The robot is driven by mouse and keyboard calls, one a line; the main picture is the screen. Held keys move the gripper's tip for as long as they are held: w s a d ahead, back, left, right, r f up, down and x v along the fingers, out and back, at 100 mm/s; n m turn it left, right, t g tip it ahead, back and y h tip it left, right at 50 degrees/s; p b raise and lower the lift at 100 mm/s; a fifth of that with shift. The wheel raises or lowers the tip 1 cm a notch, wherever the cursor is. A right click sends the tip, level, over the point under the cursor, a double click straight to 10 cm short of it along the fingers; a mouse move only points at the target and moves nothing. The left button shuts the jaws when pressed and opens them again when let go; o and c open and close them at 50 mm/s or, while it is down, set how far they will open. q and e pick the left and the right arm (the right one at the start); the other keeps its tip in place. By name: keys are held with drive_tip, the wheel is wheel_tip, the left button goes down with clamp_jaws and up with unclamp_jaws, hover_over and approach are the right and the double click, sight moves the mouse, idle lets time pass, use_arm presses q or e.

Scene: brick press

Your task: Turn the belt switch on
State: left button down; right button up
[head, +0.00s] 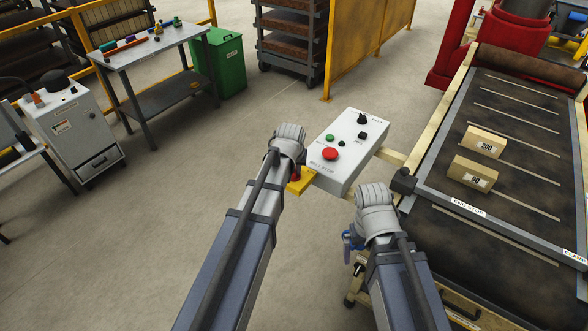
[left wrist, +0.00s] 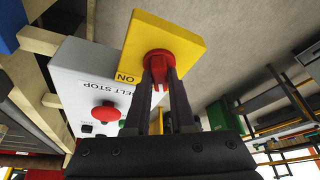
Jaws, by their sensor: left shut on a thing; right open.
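The belt switch is a red rotary knob (left wrist: 159,66) on a yellow plate (left wrist: 185,40) at the end of the white control box (head: 338,168). An "ON" label shows on the plate's lower left corner in the left wrist view. The plate (head: 303,184) also shows in the head view, partly behind my left arm. My left gripper (left wrist: 158,88) is shut on the knob, with its dark fingers on either side of the red grip. In the head view my left wrist (head: 288,142) hides the fingers. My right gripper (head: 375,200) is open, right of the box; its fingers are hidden.
The box carries a large red button (head: 331,154), a green button (head: 330,138) and a black knob (head: 362,118). The floor left of the box is clear.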

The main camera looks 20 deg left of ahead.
use_arm(q)
drive_tip(key=shift+m, duration=0.3)
drive_tip(key=m+h, duration=0.1)
drive_tip(key=m, duration=0.2)
drive_tip(key=shift+a, duration=0.15)
drive_tip(key=m+h, duration=0.2)
drive_tip(key=m, duration=0.2)
drive_tip(key=shift+w+a+m, duration=0.1)
drive_tip(key=shift+m, duration=0.2)
drive_tip(key=m, duration=0.2)
drive_tip(key=m+g+h, duration=0.1)
drive_tip(key=m, duration=0.1)
drive_tip(key=shift+w+a+g, duration=0.1)
drive_tip(key=shift+g, duration=0.2)
drive_tip(key=shift+m+g+h, duration=0.4)
drive_tip(key=shift+m, duration=1.1)
drive_tip(key=c, duration=0.8)
unclamp_jaws()
drive_tip(key=shift+o, duration=0.2)
